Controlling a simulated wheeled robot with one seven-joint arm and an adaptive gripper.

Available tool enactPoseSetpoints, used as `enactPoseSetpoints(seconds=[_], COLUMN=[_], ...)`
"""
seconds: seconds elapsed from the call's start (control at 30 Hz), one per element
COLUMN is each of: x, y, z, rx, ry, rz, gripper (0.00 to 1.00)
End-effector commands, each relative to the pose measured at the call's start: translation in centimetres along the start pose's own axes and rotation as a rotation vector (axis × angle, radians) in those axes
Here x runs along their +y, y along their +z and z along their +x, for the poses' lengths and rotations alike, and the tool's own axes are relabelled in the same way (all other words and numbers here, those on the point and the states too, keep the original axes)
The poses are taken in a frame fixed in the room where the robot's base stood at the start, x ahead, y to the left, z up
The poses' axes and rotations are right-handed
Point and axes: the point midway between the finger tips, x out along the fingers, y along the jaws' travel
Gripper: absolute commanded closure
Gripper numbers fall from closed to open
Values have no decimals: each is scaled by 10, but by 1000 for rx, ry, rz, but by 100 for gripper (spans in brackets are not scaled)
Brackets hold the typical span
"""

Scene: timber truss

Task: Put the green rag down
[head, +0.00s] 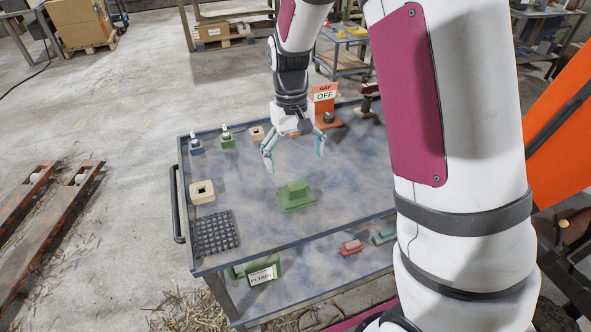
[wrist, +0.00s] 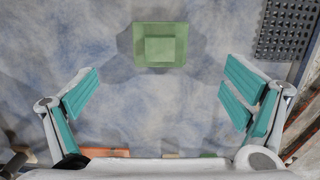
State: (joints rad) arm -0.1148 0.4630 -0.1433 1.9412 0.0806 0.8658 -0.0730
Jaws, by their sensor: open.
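The green rag (head: 296,196) lies on the top of the blue-grey cart (head: 345,180), near its middle. It looks like a flat square with a smaller raised block on top. In the wrist view the rag (wrist: 160,45) is at the top centre, beyond the fingertips, with nothing touching it. My gripper (head: 294,158) is above the cart top, a little behind the rag in the head view. Its teal fingers are spread wide in the wrist view (wrist: 162,92), with only bare cart surface between them.
A black ridged mat (head: 214,233) and a beige block with a hole (head: 202,192) lie at the cart's left. An orange stand with an OFF sign (head: 325,105) is behind my gripper. A lower shelf holds a red item (head: 351,247). Cart surface right of the rag is clear.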

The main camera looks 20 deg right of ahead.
Motion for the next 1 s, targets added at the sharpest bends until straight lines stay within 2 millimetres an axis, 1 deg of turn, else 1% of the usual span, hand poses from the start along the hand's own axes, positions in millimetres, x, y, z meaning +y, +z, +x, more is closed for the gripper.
enactPoseSetpoints(seconds=[0.07, 0.17, 0.27, 0.37, 0.4, 0.47, 0.5, 0.57, 0.6, 0.67, 0.7, 0.77, 0.8, 0.9, 1.0], x=[0, 0, -1, 0, 0, 0, -1, 0, 0, 0, 0, 0, 1, 1, 2], y=[0, 6, 21, 47, 59, 77, 89, 108, 121, 140, 154, 173, 186, 217, 243], z=[-6, -18, -42, -71, -83, -98, -107, -120, -127, -136, -141, -147, -150, -154, -153], rx=[3, 15, 45, 89, 108, 134, 153, 180, 198, 225, 244, 272, 290, 335, 376], ry=[0, -4, -13, -24, -28, -33, -36, -39, -39, -39, -39, -37, -36, -29, -19], rz=[0, 1, 1, 3, 3, 2, 1, 0, 0, -1, -2, -2, -2, -2, -2], gripper=[5, 5, 5, 5, 5, 5, 5, 5, 5, 5, 5, 5, 5, 5, 5])
